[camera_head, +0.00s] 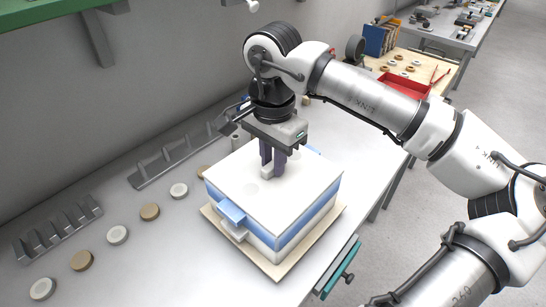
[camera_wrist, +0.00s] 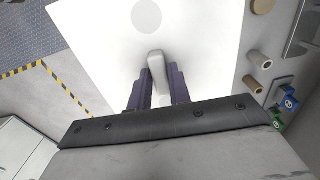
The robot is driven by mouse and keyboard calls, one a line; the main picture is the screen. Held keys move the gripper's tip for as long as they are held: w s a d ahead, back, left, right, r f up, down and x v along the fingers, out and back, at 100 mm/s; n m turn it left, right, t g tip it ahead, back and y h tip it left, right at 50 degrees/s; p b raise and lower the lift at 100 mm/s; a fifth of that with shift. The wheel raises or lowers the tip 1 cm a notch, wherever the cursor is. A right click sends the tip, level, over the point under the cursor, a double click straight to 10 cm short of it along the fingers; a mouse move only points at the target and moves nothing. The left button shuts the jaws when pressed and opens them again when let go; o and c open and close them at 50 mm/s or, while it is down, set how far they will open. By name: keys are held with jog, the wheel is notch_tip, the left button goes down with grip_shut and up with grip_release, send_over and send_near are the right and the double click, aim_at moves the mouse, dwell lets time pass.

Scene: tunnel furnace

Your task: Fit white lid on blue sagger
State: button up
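The white lid (camera_head: 300,187) is a flat square plate with a raised knob (camera_head: 267,172). It lies level over the blue sagger (camera_head: 299,232), whose blue wall shows as a band below it, with a blue tab at the front left. I see no clear gap between them. My gripper (camera_head: 272,164) points straight down at the middle of the lid. Its dark fingers stand on both sides of the knob and appear closed on it. The wrist view shows the knob (camera_wrist: 157,64) between the fingertips and the lid (camera_wrist: 205,45) beneath. The inside of the sagger is hidden.
A white lower layer (camera_head: 261,248) and a beige board (camera_head: 275,272) lie under the sagger, near the table's front edge. Round discs (camera_head: 117,235) and grey slotted racks (camera_head: 58,228) occupy the left of the table. A green shelf (camera_head: 40,12) hangs at upper left.

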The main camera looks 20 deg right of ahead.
jog(key=o, duration=0.4)
notch_tip(320, 180, up, 14)
jog(key=b, duration=0.1)
dwell(0.4)
